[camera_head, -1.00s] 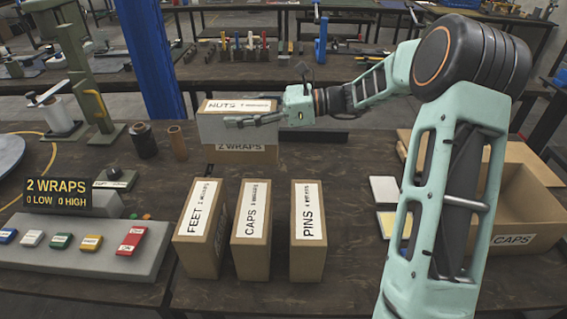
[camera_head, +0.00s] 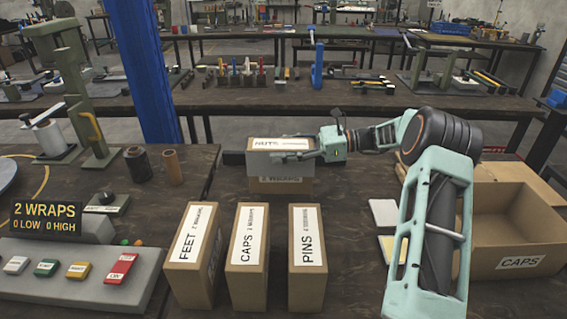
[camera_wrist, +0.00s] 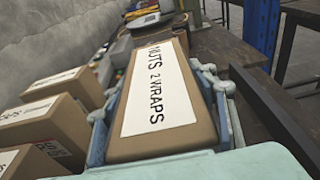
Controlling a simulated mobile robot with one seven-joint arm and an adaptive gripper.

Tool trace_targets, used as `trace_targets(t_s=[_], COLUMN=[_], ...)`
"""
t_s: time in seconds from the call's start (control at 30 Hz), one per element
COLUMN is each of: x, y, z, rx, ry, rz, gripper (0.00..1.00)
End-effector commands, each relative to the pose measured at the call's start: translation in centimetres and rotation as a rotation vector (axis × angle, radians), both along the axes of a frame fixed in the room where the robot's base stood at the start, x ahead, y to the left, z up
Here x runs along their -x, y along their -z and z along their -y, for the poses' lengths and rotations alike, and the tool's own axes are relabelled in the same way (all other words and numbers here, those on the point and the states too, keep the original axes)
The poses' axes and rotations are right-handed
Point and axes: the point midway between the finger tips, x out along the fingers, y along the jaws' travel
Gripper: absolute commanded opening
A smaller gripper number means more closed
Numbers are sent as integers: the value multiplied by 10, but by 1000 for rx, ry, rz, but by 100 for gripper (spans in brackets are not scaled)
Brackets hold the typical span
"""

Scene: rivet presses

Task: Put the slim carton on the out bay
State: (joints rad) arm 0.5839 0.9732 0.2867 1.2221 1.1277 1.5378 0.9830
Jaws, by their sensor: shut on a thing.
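A slim brown carton labelled NUTS, 2 WRAPS (camera_head: 280,185) is in my gripper (camera_head: 290,157), at the back of the middle bench. A grey band crosses its near side in the head view. The carton also shows in the wrist view (camera_wrist: 165,105), label up, with one pale finger along each long side. The gripper is shut on it. I cannot tell whether the carton's underside touches the bench. No marking that reads as the out bay is visible.
Cartons labelled FEET (camera_head: 193,262), CAPS (camera_head: 247,262) and PINS (camera_head: 307,262) stand in front. A dark bar (camera_head: 234,158) lies behind the held carton. An open CAPS box (camera_head: 520,262) is at right. Bare bench (camera_head: 350,200) lies right of the held carton.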

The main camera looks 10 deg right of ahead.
Motion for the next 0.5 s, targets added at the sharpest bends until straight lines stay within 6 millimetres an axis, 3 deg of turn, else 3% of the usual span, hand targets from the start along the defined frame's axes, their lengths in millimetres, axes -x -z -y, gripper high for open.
trace_targets(t_s=[0.2, 0.5], x=[-3, -4], y=[5, 38], z=[5, 7], rx=[-4, -4], ry=[-2, -1], rz=[5, 4], gripper=[0, 0])
